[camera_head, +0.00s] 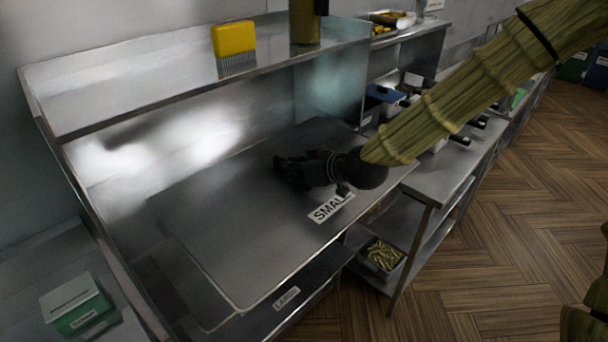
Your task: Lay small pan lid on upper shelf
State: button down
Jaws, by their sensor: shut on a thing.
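The small pan lid (235,225) is a broad, flat grey metal sheet with rounded corners. It lies over the range top below the shelf, with a white "SMALL" label (328,208) near its right front edge. My black gripper (282,170) reaches in from the right, low over the lid, and is shut on it. The gripped part is hidden behind the fingers. The upper shelf (150,108) is a long metal ledge along the back wall, above and behind the lid.
A yellow brush (234,42) and a dark yellow container (305,25) stand on the shelf's right part; its left part is bare. A "LARGE" label (286,298) marks the front below. A side counter (440,180) stands right. A green-white box (76,306) sits lower left.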

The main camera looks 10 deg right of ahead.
aim_at(250, 152)
jog(key=w+a, duration=0.3)
jog(key=w, duration=0.2)
jog(key=w+a+f, duration=0.1)
jog(key=w+a, duration=0.3)
jog(key=w, duration=0.1)
jog(key=w+a, duration=0.4)
jog(key=w, duration=0.2)
jog(key=shift+w+f+b, duration=0.1)
jog(key=shift+f+b, duration=0.2)
jog(key=shift+f, duration=0.05)
jog(key=shift+d+f+b, duration=0.1)
jog(key=shift+f+b, duration=0.35)
jog(key=shift+f, duration=0.05)
jog(key=shift+f+b, duration=0.3)
jog(key=shift+f, duration=0.05)
jog(key=shift+s+f, duration=0.2)
jog(key=shift+f, duration=0.15)
dwell(0.5)
jog(key=c, duration=1.3)
grip_release()
jog(key=shift+f, duration=0.1)
jog(key=shift+f, duration=0.1)
jog(key=shift+o, duration=0.9)
